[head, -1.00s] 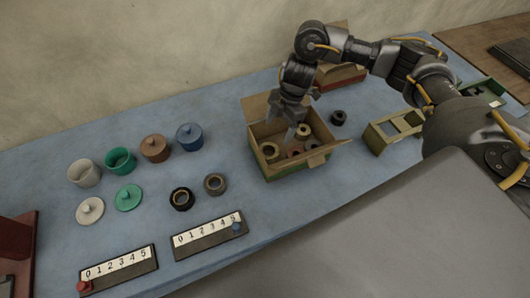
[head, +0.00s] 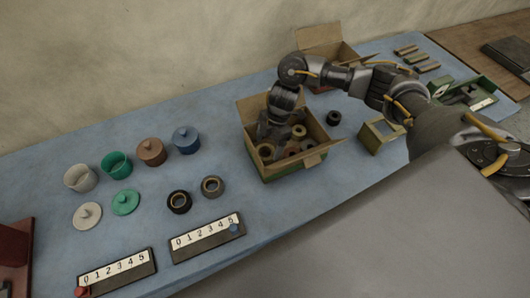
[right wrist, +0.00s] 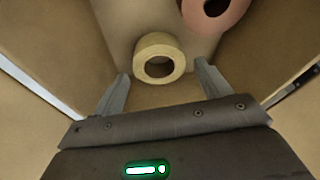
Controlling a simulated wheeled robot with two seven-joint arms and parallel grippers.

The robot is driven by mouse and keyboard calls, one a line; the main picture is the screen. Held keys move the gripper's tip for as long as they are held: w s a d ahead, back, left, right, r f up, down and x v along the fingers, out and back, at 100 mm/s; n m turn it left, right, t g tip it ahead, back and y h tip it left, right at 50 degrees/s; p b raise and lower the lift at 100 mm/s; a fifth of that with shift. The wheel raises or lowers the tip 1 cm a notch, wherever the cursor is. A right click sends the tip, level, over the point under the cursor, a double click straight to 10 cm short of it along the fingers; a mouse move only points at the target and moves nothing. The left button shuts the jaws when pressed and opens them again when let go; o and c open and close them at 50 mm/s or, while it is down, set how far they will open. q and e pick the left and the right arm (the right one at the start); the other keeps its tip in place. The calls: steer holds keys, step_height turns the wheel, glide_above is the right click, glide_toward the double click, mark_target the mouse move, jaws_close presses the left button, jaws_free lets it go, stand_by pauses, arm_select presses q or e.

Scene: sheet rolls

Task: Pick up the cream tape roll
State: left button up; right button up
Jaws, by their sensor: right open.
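The cream tape roll (right wrist: 158,44) lies in a cardboard box (head: 291,172). In the right wrist view its ring and dark hole sit between the two finger tips, a little beyond them. My right gripper (right wrist: 161,72) is open, with a finger on each side of the roll and no visible contact. In the head view the right gripper (head: 268,143) reaches down into the left part of the box, and its fingers are mostly hidden. A pale roll (head: 265,151) shows just below it there. My left gripper is not in view.
A pink roll (right wrist: 214,12) lies close to the cream one, with other rolls in the box. The box walls and raised flaps surround the gripper. A dark roll (head: 333,118) stands outside to the right. Two rolls, cups, lids and number strips lie to the left.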

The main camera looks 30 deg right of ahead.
mark_target(266, 151)
steer(key=shift+x, duration=1.65)
steer(key=shift+w, duration=0.1)
steer(key=c, duration=0.8)
steer(key=shift+r, duration=0.15)
step_height(266, 151, up, 18)
steer(key=shift+f+b, duration=0.1)
steer(key=shift+b, duration=0.2)
